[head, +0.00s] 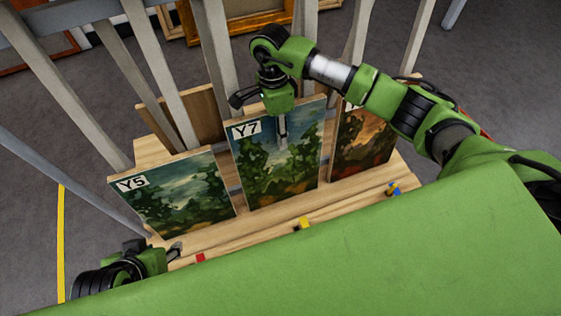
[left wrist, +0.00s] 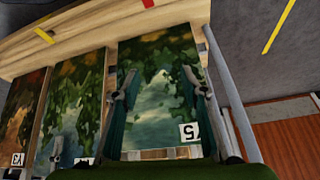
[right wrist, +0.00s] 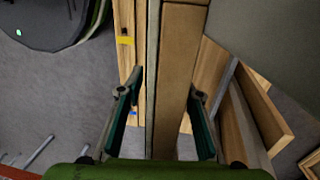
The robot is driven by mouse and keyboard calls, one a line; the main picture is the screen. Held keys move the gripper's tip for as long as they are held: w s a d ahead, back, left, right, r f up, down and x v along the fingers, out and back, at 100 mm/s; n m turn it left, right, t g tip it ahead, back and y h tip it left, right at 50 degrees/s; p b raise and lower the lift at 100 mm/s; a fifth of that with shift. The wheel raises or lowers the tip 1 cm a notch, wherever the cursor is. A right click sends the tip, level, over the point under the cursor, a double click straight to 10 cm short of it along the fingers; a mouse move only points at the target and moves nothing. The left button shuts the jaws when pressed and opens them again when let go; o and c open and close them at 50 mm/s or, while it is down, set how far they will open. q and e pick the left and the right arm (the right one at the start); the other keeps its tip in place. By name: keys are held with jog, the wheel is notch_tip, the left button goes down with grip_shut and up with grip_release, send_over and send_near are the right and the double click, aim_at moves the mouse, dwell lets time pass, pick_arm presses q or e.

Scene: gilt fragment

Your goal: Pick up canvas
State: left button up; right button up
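Three painted canvases lean in a row on a wooden rack: Y5 (head: 185,200) at left, Y7 (head: 270,180) in the middle, and a third (head: 362,150) at right, its label mostly hidden by my right arm. My right gripper (head: 283,125) is at the top edge of Y7, one finger in front of the painting. In the right wrist view its open fingers (right wrist: 162,110) stand either side of a canvas edge (right wrist: 152,60) and a wooden board, with gaps visible. My left gripper (head: 172,252) is low, near Y5's lower left corner. In the left wrist view its open fingers (left wrist: 158,92) face Y5 (left wrist: 155,60), empty.
Grey upright bars (head: 155,65) rise behind the canvases. The wooden ledge (head: 255,232) carries red (head: 200,258), yellow (head: 304,223) and blue-yellow (head: 393,188) marks. My green body fills the lower right foreground. Framed pictures (head: 235,12) stand at the back.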

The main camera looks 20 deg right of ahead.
jog(key=shift+s+f, duration=0.1)
jog(key=shift+f, duration=0.75)
grip_shut()
pick_arm(q)
jog(key=shift+w+d+r+t, duration=0.15)
jog(key=shift+w+t, duration=0.1)
jog(key=shift+w, duration=0.2)
jog(key=shift+w+d+r+t, duration=0.15)
jog(key=shift+w+t, duration=0.1)
jog(key=shift+w, duration=0.2)
pick_arm(e)
jog(key=shift+r, duration=0.1)
